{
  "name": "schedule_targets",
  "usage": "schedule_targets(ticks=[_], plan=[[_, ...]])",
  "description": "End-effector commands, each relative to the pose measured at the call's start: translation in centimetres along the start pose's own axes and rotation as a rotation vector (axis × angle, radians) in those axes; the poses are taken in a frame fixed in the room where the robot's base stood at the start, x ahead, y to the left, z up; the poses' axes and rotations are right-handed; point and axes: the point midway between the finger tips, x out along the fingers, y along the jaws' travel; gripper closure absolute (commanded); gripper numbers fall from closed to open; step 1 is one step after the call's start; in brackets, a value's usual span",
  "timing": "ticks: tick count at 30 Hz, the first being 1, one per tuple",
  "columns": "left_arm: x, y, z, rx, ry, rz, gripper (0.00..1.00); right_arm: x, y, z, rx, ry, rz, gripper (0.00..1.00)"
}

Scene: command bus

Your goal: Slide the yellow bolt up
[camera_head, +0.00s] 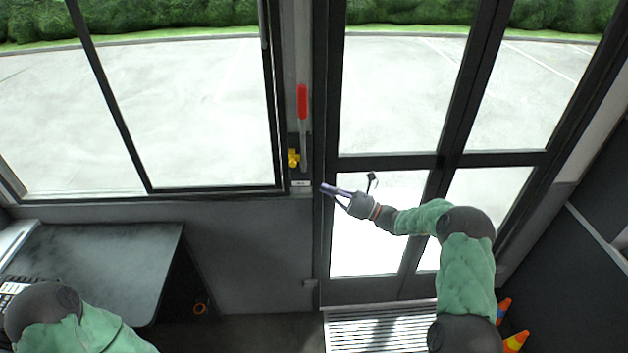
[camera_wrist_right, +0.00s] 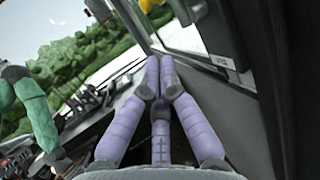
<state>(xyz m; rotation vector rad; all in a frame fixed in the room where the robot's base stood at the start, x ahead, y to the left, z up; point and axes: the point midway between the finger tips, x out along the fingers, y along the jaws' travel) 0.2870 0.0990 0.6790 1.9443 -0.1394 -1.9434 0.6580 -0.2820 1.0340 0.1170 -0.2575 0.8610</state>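The yellow bolt (camera_head: 293,158) is small and sits on a dark plate on the post between the side window and the door, below a red-handled lever (camera_head: 302,102). A yellow piece, likely the same bolt (camera_wrist_right: 148,5), shows at the top edge of the right wrist view. My right gripper (camera_head: 325,188), with purple fingers, is below and to the right of the bolt, apart from it. In the wrist view its fingertips (camera_wrist_right: 159,68) meet with nothing seen between them. My left arm shows at the lower left, but its gripper is not visible.
The glazed door (camera_head: 438,162) stands right of the post, behind my right arm. A dark desk (camera_head: 95,262) is at the lower left. Orange cones (camera_head: 515,341) stand at the lower right. A small white label (camera_head: 301,184) is just below the bolt.

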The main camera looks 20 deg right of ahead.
Motion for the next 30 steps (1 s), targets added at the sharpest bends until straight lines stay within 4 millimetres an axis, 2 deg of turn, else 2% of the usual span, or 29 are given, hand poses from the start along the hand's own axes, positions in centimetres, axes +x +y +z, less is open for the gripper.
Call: schedule_targets(ticks=[3, 9, 26, 28, 30], plan=[[-0.4, 0.1, 0.0, 0.000, -0.001, 0.000, 0.36, -1.9, 0.0, 0.0, 0.001, 0.000, -0.002, 1.00], [-0.5, 0.2, 0.1, 0.000, -0.001, 0.000, 0.36, -3.5, 0.0, 0.0, 0.000, 0.000, 0.000, 1.00], [-0.5, 0.2, 0.1, 0.000, -0.001, 0.000, 0.36, -3.8, 0.0, -0.1, 0.000, 0.001, 0.001, 1.00], [-0.5, 0.2, 0.1, 0.000, -0.001, 0.000, 0.36, -3.6, 0.3, -0.5, 0.004, 0.013, 0.005, 1.00], [-0.5, 0.2, 0.1, 0.000, -0.001, 0.000, 0.36, -3.3, 1.1, -1.8, 0.012, 0.049, 0.019, 1.00]])
